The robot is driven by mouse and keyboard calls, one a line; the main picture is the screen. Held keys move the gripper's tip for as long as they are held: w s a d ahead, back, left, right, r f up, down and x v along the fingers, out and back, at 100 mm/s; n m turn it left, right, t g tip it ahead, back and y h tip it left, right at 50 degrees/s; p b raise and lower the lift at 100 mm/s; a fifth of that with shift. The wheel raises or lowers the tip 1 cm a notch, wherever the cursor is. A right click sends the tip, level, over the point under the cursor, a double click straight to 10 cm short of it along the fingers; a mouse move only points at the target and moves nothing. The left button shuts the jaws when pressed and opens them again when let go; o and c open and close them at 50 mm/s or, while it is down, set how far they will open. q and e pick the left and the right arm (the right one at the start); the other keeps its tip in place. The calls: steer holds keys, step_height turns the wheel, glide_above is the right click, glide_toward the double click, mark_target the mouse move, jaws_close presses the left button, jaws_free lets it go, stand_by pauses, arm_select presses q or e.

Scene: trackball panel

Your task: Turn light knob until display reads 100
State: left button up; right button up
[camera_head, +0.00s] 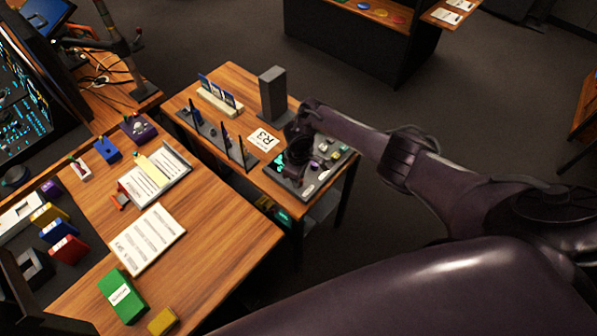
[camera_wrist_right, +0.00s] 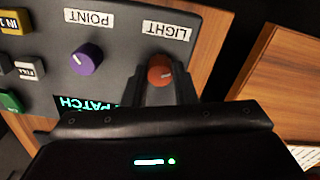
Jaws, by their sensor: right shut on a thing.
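The light knob (camera_wrist_right: 159,69) is a round orange-red knob with a pale pointer mark, under an upside-down LIGHT label (camera_wrist_right: 167,31) in the right wrist view. It sits on a dark grey panel (camera_wrist_right: 122,62). My right gripper (camera_wrist_right: 161,84) is shut on the knob, one finger on each side. A display with cyan letters reading PATCH (camera_wrist_right: 86,102) shows upside-down beside it, partly hidden by the gripper; no number is readable. In the head view my right gripper (camera_head: 297,160) is over the panel and hides the knob. My left gripper is not in view.
A purple POINT knob (camera_wrist_right: 87,58) and several buttons share the panel. On the small wooden table (camera_head: 236,82) stand a grey upright block (camera_head: 273,95), an R3 card (camera_head: 263,140) and a card rack (camera_head: 219,97). A larger desk (camera_head: 210,240) holds papers and coloured boxes.

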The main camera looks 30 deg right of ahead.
steer(key=shift+m+p, duration=1.2)
steer(key=shift+m, duration=1)
steer(key=o, duration=1)
steer(key=shift+r, duration=0.1)
step_height(320, 180, up, 8)
steer(key=shift+f+p, duration=0.15)
steer(key=shift+p, duration=0.8)
